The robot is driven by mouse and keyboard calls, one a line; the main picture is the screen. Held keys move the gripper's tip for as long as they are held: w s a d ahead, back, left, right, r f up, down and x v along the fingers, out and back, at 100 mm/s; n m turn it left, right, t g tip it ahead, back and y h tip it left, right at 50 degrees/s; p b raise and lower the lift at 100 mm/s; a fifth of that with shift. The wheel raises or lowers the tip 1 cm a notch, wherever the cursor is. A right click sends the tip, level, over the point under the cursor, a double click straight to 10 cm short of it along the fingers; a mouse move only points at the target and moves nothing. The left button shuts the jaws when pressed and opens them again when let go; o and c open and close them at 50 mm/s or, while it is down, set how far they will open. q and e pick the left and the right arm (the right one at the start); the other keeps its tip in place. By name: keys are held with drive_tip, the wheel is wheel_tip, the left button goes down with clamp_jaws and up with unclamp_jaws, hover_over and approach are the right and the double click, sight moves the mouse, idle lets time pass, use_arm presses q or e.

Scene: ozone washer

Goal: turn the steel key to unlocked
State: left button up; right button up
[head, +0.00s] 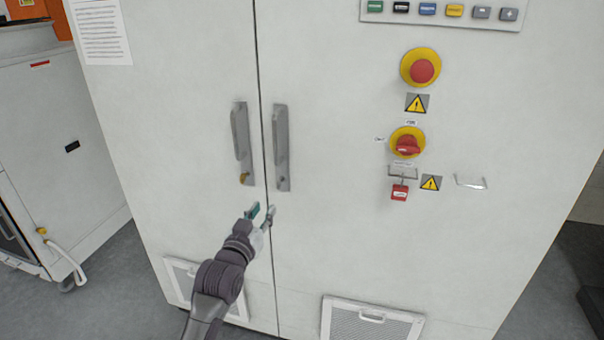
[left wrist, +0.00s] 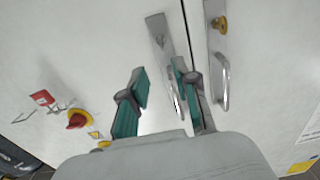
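A small steel-coloured lock piece (head: 282,182), likely the steel key, sits at the lower end of the right door handle (head: 281,140). In the left wrist view, which is turned over, this steel piece (left wrist: 162,41) shows near the end of its handle plate. A brass key piece (head: 244,177) sits on the left door handle (head: 240,140) and also shows in the left wrist view (left wrist: 220,23). My left gripper (head: 261,211) is open and empty, just below the two handles and near the door seam. The steel piece's exact turn is too small to tell. My right gripper is out of view.
Right of the handles are a red emergency button (head: 422,70), a red rotary switch (head: 407,146) and a red padlock (head: 400,191). Vent grilles (head: 370,322) lie low on the doors.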

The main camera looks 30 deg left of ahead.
sight(278, 185)
use_arm(q)
drive_tip(key=p+x, duration=0.1)
drive_tip(key=x, duration=1.1)
drive_tip(key=shift+a+r+p, duration=0.1)
drive_tip(key=shift+r+p, duration=0.1)
drive_tip(key=shift+p, duration=0.15)
drive_tip(key=shift+w+a, duration=0.15)
drive_tip(key=shift+w, duration=0.4)
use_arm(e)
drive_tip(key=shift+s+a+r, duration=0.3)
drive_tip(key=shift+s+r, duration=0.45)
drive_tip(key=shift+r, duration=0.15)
use_arm(q)
drive_tip(key=shift+c, duration=0.3)
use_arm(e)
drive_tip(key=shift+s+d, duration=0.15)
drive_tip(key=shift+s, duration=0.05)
use_arm(q)
clamp_jaws()
